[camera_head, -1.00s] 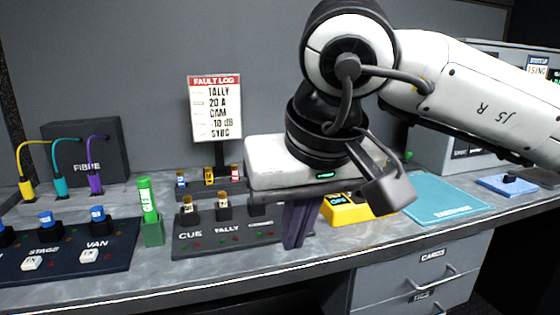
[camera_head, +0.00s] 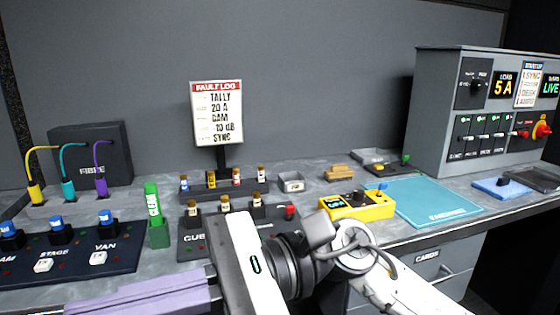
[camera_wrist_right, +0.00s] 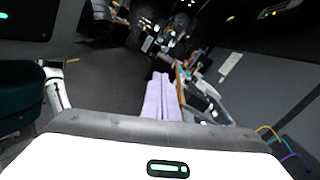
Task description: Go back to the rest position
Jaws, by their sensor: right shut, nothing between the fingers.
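My right gripper (camera_head: 72,307) is low in the head view, in front of the bench. Its lilac fingers lie together, pointing left, with nothing between them. In the right wrist view the fingers (camera_wrist_right: 161,76) also show shut and empty. The white gripper body overlaps the front of the CUE panel (camera_head: 192,242) in the picture. My left gripper is not in view.
The bench holds a STAGE/VAN panel (camera_head: 75,258), a green CLEAN holder (camera_head: 158,234), a FIBRE box (camera_head: 92,142), a yellow meter (camera_head: 365,208), a teal mat (camera_head: 430,203) and a grey rack (camera_head: 437,110). A FAULT LOG sign (camera_head: 217,115) stands behind. Drawers (camera_head: 455,265) are below.

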